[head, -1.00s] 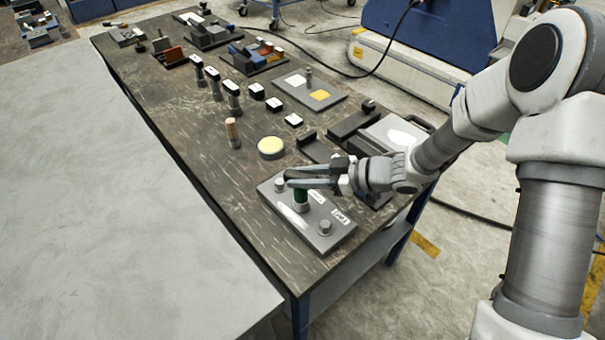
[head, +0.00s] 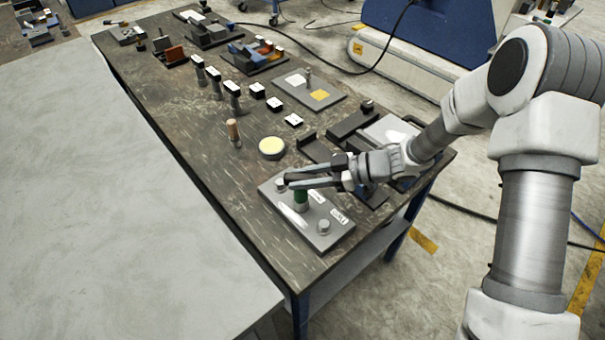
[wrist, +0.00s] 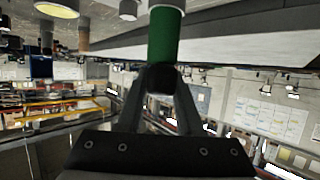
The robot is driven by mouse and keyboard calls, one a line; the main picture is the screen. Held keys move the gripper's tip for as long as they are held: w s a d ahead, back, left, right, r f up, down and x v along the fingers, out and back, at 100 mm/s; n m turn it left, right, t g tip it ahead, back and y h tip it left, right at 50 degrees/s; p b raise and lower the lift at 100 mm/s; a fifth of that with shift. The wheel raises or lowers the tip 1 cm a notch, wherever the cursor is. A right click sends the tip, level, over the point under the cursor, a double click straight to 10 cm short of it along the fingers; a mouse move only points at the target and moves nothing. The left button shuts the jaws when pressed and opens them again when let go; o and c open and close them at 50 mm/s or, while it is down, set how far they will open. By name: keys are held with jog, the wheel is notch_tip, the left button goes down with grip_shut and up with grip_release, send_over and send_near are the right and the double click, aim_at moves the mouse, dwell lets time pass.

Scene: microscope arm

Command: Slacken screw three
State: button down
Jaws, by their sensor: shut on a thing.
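A grey plate (head: 329,246) lies near the front end of the workbench, with white labels too small to read. Two round grey screw heads show on it, one at the left corner (head: 280,186) and one at the front right (head: 323,227). A green-handled tool (head: 301,197) stands upright between them; its lower end is over the plate, and what lies under it is hidden. My gripper (head: 286,181) reaches in level from the right, shut on the tool's top. In the wrist view the green handle (wrist: 165,38) meets my fingertips (wrist: 160,80) at its dark end.
A copper-topped tool (head: 233,130) and a pale yellow disc (head: 271,147) stand behind the plate. Several dark-topped tools (head: 233,92) stand farther back. Dark blocks (head: 315,147) lie near my arm. The bench's left side is mostly clear.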

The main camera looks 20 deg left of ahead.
jog(key=shift+a+r+n+g+p, duration=0.1)
jog(key=shift+r+n+g+p, duration=0.05)
jog(key=shift+n+g+p, duration=0.2)
jog(key=shift+n+g+h+p, duration=0.3)
jog(key=shift+n+g, duration=0.25)
jog(key=shift+g, duration=0.1)
jog(key=shift+n+g+h, duration=0.7)
jog(key=shift+n+g, duration=0.5)
jog(key=shift+g, duration=0.1)
jog(key=shift+p, duration=0.3)
jog(key=shift+m+t+y+p, duration=0.3)
jog(key=shift+m+t, duration=0.1)
jog(key=shift+r, duration=0.1)
